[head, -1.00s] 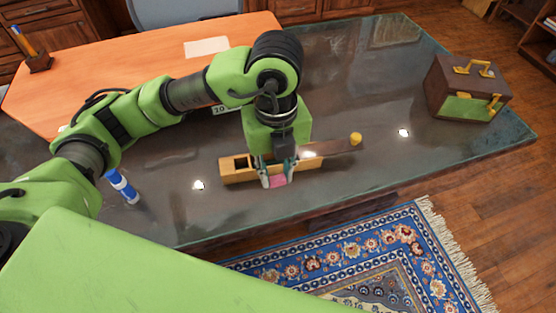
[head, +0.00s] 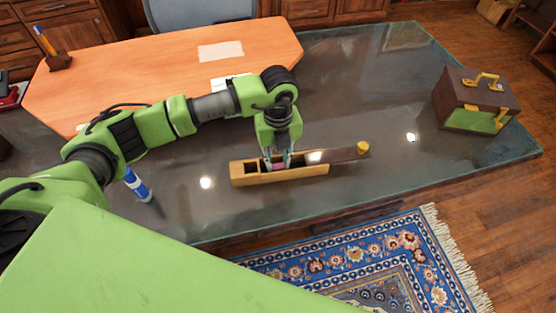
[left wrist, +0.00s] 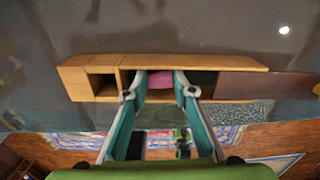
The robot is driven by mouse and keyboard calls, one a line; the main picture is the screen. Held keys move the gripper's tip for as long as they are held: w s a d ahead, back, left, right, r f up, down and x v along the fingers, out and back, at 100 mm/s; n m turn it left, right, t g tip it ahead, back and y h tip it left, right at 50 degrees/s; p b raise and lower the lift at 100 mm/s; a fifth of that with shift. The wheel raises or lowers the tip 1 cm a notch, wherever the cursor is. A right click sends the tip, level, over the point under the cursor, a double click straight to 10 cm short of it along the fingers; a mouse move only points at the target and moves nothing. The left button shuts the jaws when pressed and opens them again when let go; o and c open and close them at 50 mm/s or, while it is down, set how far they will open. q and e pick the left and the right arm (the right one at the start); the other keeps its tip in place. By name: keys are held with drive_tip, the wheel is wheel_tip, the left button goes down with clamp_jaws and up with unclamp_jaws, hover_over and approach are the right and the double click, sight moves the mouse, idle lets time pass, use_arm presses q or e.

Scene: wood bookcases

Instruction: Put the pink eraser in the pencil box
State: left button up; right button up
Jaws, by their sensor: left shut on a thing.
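The wooden pencil box (head: 240,181) lies on the dark glass-topped desk, its dark lid (head: 345,153) slid out to the right, leaving compartments open. In the left wrist view the box (left wrist: 75,78) spans the upper middle, with a small square compartment at its left. My left gripper (head: 278,165) points down at the box's open middle part. It is shut on the pink eraser (left wrist: 160,82), which shows between the fingertips at the long compartment. I cannot tell how deep the eraser is in the opening. My right gripper is in neither view.
A blue and white cylinder (head: 137,185) stands left of the box. A yellow knob-like piece (head: 363,148) is at the lid's right end. A brown and green case (head: 478,100) stands at the desk's right. The glass between lid and case is clear.

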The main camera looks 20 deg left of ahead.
sight(278, 164)
use_arm(q)
drive_tip(key=shift+f, duration=0.55)
drive_tip(key=shift+f, duration=0.1)
drive_tip(key=o, duration=0.5)
drive_tip(key=shift+f, duration=0.1)
drive_tip(key=o, duration=0.4)
drive_tip(key=shift+r, duration=0.35)
wheel_tip(278, 164, up, 12)
drive_tip(key=b, duration=0.2)
